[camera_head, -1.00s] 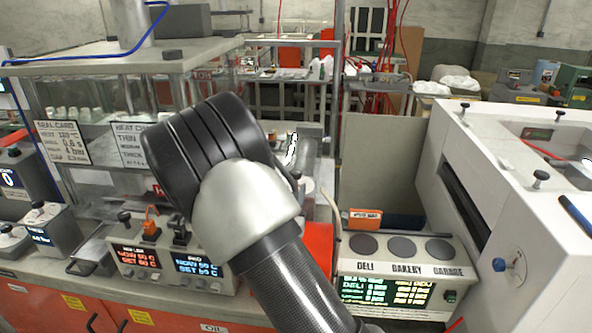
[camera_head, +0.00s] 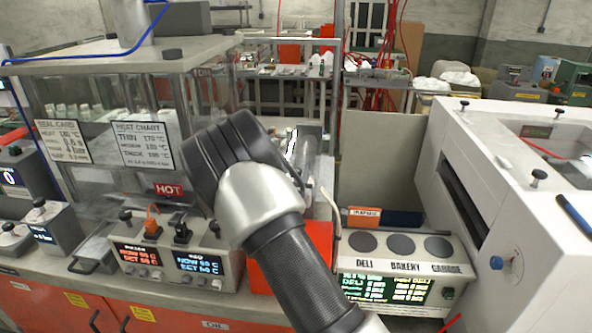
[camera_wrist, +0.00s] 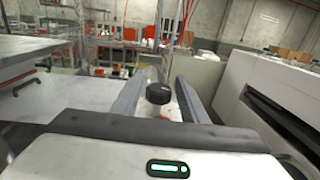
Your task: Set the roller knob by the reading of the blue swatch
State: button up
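A white machine (camera_head: 530,185) with a long dark slot stands at the right. Its front carries a round dial with a blue knob (camera_head: 497,263); I cannot tell whether this is the roller knob. A blue piece (camera_head: 400,218) lies behind the console, beside an orange label; I cannot tell whether it is the blue swatch. My gripper (camera_wrist: 158,100) is open, its two grey fingers apart in the wrist view. A black round cap (camera_wrist: 158,93) shows between or beyond them, with no clear contact. In the head view my arm hides the gripper.
A console (camera_head: 405,268) with three dark discs marked DELI, BAKERY and GARAGE stands left of the white machine. A twin-display control box (camera_head: 175,262) and a HOT sign (camera_head: 168,190) are at the left. A grey upright panel (camera_head: 380,165) stands behind the console.

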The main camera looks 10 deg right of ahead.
jog(key=c, duration=0.8)
jog(key=shift+o, duration=0.3)
jog(key=shift+m+h, duration=0.3)
jog(key=shift+h, duration=0.1)
jog(key=m+g+h, duration=0.1)
jog(key=h, duration=0.1)
jog(key=m+g+h+b, duration=0.1)
jog(key=m+g+h, duration=0.1)
jog(key=shift+a+f+b, duration=0.15)
jog(key=shift+b, duration=0.15)
jog(key=m+g+h+b, duration=0.1)
jog(key=m+g+h, duration=0.1)
jog(key=g, duration=0.1)
jog(key=m+g+h+b, duration=0.2)
jog(key=m, duration=0.1)
jog(key=shift+f+g+h, duration=0.15)
jog(key=shift+g+h, duration=0.15)
jog(key=shift+g, duration=0.1)
jog(key=shift+m+g+h+b, duration=0.7)
jog(key=shift+m+g+b, duration=0.45)
jog(key=shift+g, duration=0.75)
jog(key=shift+m+g, duration=0.25)
jog(key=shift+g, duration=0.05)
jog(key=shift+s+d+r+m+g+b, duration=0.1)
jog(key=shift+d+r+m+g+b, duration=0.1)
jog(key=shift+r+m+g+b, duration=0.2)
